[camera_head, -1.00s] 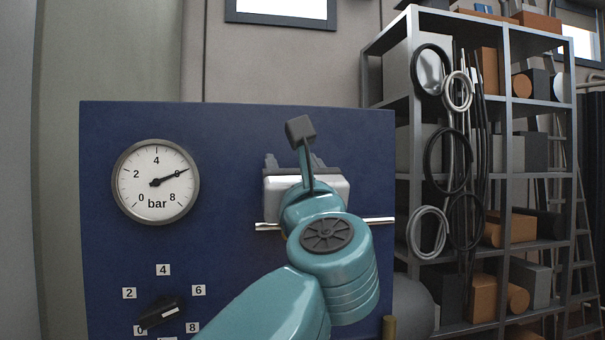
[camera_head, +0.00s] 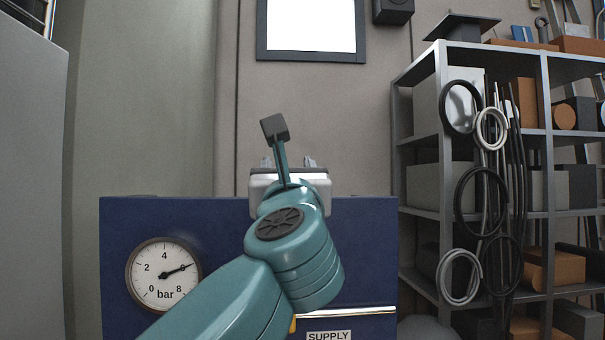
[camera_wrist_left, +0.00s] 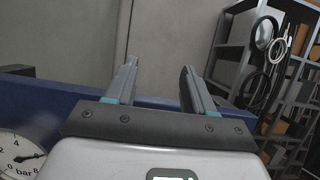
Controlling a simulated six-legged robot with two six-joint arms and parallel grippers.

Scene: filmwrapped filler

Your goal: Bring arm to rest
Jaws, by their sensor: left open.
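My left arm, teal, reaches in from the bottom of the head view. Its left gripper (camera_head: 288,163) points away from me, partly hidden behind its own wrist, with the fingertips just above the top edge of a blue panel (camera_head: 365,250). In the left wrist view the gripper (camera_wrist_left: 159,68) has two parallel fingers spread well apart, with nothing between them. The panel (camera_wrist_left: 60,98) passes behind and below the fingers there. My right gripper is in neither view.
A pressure gauge (camera_head: 163,275) sits on the panel's left, needle near 6. A SUPPLY label (camera_head: 329,336) and a bright rail (camera_head: 350,312) are lower right. A metal shelf (camera_head: 447,190) with hoses stands right.

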